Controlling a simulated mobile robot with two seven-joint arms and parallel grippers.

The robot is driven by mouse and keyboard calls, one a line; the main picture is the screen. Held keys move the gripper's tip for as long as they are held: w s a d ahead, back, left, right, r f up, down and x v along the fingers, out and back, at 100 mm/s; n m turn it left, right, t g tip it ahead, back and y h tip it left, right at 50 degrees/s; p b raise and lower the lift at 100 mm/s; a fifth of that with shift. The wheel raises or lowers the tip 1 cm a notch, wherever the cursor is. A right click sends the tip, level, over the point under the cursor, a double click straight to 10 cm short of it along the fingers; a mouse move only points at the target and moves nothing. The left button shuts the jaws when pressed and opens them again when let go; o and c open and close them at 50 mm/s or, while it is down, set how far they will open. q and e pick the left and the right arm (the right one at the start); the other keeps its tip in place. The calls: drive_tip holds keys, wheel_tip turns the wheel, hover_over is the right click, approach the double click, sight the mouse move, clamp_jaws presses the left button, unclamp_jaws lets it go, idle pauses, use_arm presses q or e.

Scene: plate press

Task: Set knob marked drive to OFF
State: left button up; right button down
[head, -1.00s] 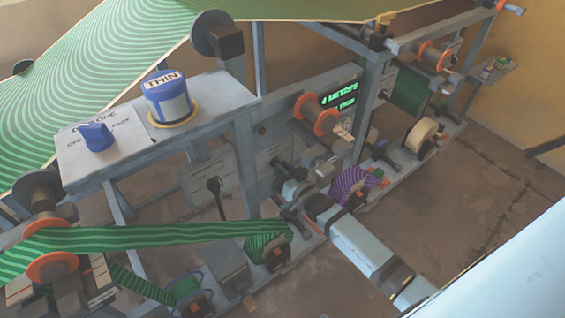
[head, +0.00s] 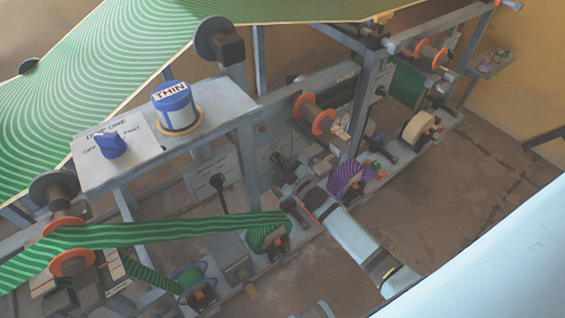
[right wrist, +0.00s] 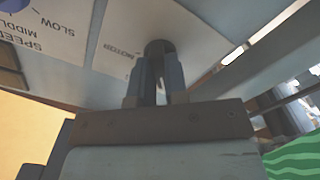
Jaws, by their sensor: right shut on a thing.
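My right gripper (head: 284,172) reaches in from the lower right to the low frame panel in the head view. In the right wrist view its two fingers (right wrist: 158,85) are closed around a dark round knob (right wrist: 158,47) on a pale plate (right wrist: 118,35). The small label beside it seems to read MOTOR; I cannot read the word drive. The fingers hide most of the knob, so its setting cannot be told. A blue knob (head: 111,145) with OFF and FAST marks stands on the upper left panel (head: 95,178). My left gripper is not in view.
A blue drum marked THIN (head: 175,107) stands beside the blue knob. A black lever (head: 218,182) rises left of my right gripper. Green striped web (head: 150,233), a purple striped roll (head: 350,178) and orange-flanged rollers (head: 314,114) surround the arm.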

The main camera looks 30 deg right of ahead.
drive_tip(key=shift+n, duration=1.8)
drive_tip(key=c, duration=1.1)
unclamp_jaws()
drive_tip(key=shift+c, duration=0.2)
drive_tip(key=s+d, duration=0.2)
drive_tip(key=s, duration=1.1)
drive_tip(key=shift+s+p, duration=0.35)
